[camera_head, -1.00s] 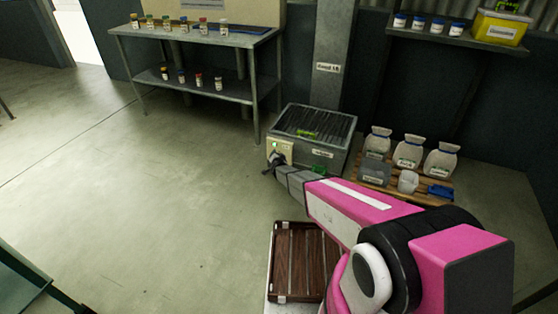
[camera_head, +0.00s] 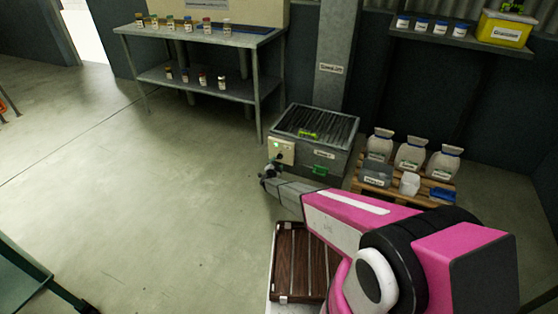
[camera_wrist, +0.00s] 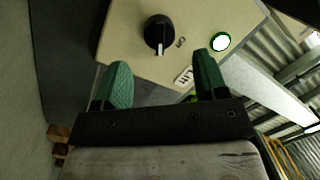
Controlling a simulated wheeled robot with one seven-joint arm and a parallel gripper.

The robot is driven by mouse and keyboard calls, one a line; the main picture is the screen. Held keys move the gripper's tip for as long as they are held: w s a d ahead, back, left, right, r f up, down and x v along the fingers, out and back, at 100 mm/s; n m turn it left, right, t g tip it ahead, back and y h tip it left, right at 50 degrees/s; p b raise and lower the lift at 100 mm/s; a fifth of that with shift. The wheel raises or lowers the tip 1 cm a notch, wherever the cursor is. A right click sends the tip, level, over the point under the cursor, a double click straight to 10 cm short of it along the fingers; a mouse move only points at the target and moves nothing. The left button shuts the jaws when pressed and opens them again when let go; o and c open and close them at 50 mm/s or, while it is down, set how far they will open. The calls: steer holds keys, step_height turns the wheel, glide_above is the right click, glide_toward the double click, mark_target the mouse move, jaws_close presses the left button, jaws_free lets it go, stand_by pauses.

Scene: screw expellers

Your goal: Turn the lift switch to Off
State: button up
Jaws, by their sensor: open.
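The lift switch is a black rotary knob (camera_wrist: 158,32) with a white pointer line on a beige panel (camera_wrist: 110,50) in the wrist view. A label reading "Off" is printed beside the knob. A round lamp (camera_wrist: 221,42) on the panel glows green-white. In the head view the panel (camera_head: 282,151) sits on the front left of the grey lift box (camera_head: 330,160). My gripper (camera_wrist: 160,82) is open, with its two green fingertips apart. The knob lies ahead of the gap between them and is not touched. In the head view my gripper (camera_head: 270,175) is just in front of the panel, its fingers small.
A wooden pallet (camera_head: 400,192) with white sacks and small containers stands right of the lift box. A metal shelf table (camera_head: 200,40) with small jars is at the back left. A brown slatted case (camera_head: 300,262) is below my arm.

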mark_target(279, 158)
steer(key=x, duration=0.5)
steer(key=shift+w, duration=0.2)
steer(key=c, duration=0.9)
steer(key=n, duration=0.5)
steer(key=shift+g, duration=0.3)
steer(key=n, duration=0.6)
steer(key=shift+a+g+h, duration=0.15)
steer(key=shift+g+h, duration=0.15)
steer(key=shift+g, duration=0.1)
steer(key=o, duration=0.9)
steer(key=shift+r, duration=0.1)
